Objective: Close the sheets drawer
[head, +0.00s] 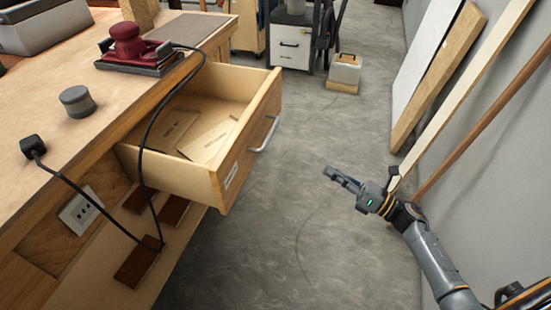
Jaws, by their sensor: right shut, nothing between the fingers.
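The wooden drawer (222,185) is pulled out from the workbench on the left. Flat tan sheets or packs (205,140) lie inside it. Its front carries a metal bar handle (264,134) and a small label. My right gripper (328,172) is shut and empty, in the air over the floor to the right of the drawer. It points left and is apart from the drawer front and the handle. My left gripper is not in view.
A black cable (147,130) hangs from the red sander (128,42) across the drawer's left end to the bench side. A grey round puck (77,100) sits on the bench. Boards (440,75) lean on the right wall. The floor between is clear.

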